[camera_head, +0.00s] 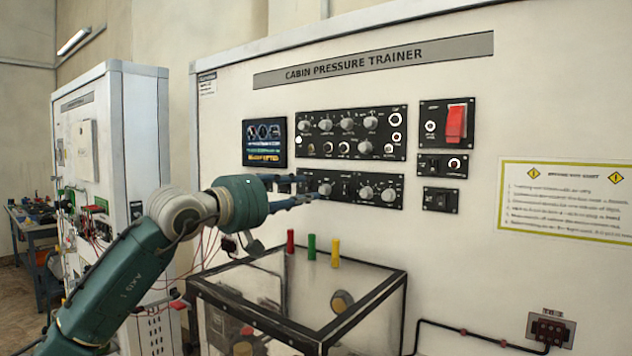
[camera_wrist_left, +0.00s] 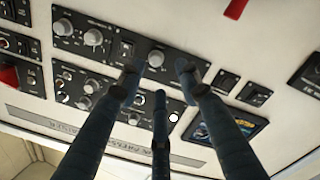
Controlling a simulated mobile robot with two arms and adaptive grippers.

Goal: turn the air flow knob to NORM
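The lower control panel (camera_head: 349,203) on the cabin pressure trainer has a row of grey knobs; its small labels cannot be read, so I cannot confirm which is air flow. My left gripper (camera_head: 310,189) reaches in from the left, its fingers at the leftmost knob (camera_head: 325,188). In the left wrist view, which sees the panel upside down, my three-fingered left gripper (camera_wrist_left: 158,76) is spread open with that knob (camera_wrist_left: 156,58) between its fingertips. The fingers look apart from the knob; contact cannot be told. My right gripper is not in view.
An upper knob panel (camera_head: 351,134) sits just above, with a screen (camera_head: 264,143) to its left. A red switch cover (camera_head: 456,123) is at right. A dark-framed clear case (camera_head: 299,292) stands below, with red, green and yellow pieces (camera_head: 311,247) above it.

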